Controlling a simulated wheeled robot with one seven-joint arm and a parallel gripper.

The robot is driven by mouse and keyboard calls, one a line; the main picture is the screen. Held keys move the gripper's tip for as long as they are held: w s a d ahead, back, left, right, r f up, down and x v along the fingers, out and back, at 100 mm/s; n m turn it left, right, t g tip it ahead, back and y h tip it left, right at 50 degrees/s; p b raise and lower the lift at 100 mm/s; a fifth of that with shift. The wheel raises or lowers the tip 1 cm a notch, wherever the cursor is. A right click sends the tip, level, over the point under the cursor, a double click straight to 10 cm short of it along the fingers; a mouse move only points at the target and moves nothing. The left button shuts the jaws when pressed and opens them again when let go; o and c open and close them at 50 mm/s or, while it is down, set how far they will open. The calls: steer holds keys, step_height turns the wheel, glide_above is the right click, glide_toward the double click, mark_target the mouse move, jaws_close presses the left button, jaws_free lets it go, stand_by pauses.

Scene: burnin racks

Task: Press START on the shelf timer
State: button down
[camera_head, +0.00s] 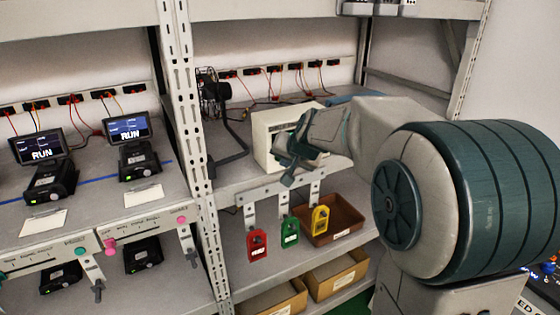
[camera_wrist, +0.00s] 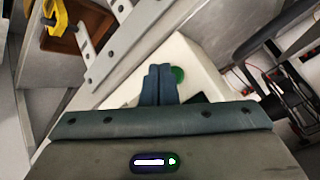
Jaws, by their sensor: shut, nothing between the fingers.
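The shelf timer is a cream box (camera_head: 268,134) on the middle shelf, right of the upright post. My gripper (camera_head: 284,162) is in front of its face and hides much of it in the head view. In the wrist view, the cream box (camera_wrist: 200,62) lies beyond my fingers. A round green button (camera_wrist: 179,74) on it shows just right of the fingertips, partly covered by them. My gripper (camera_wrist: 159,72) is shut with nothing in it. I cannot tell whether the fingertips touch the box. No button lettering is readable.
Red (camera_head: 257,245), green (camera_head: 290,232) and yellow (camera_head: 320,219) tags hang from a bracket below the shelf edge. A brown bin (camera_head: 345,215) stands beneath. A dark stand with a cable (camera_head: 228,160) is left of the box. Two RUN displays (camera_head: 40,148) stand on the left rack.

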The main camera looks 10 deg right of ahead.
steer(key=shift+s, duration=0.1)
steer(key=s+b, duration=0.1)
steer(key=s+d+b, duration=0.1)
steer(key=s, duration=0.1)
steer(key=s+b, duration=0.1)
steer(key=shift+s+d, duration=0.35)
stand_by(0.7)
steer(key=s+f+n+g+h, duration=0.1)
steer(key=s+f, duration=0.4)
steer(key=s, duration=0.8)
steer(key=s+f+n+g, duration=0.3)
steer(key=s+f, duration=0.3)
steer(key=s, duration=0.6)
steer(key=shift+s+a+n+g+h, duration=0.25)
steer(key=shift+s+n+g+h, duration=0.15)
steer(key=shift+g, duration=0.5)
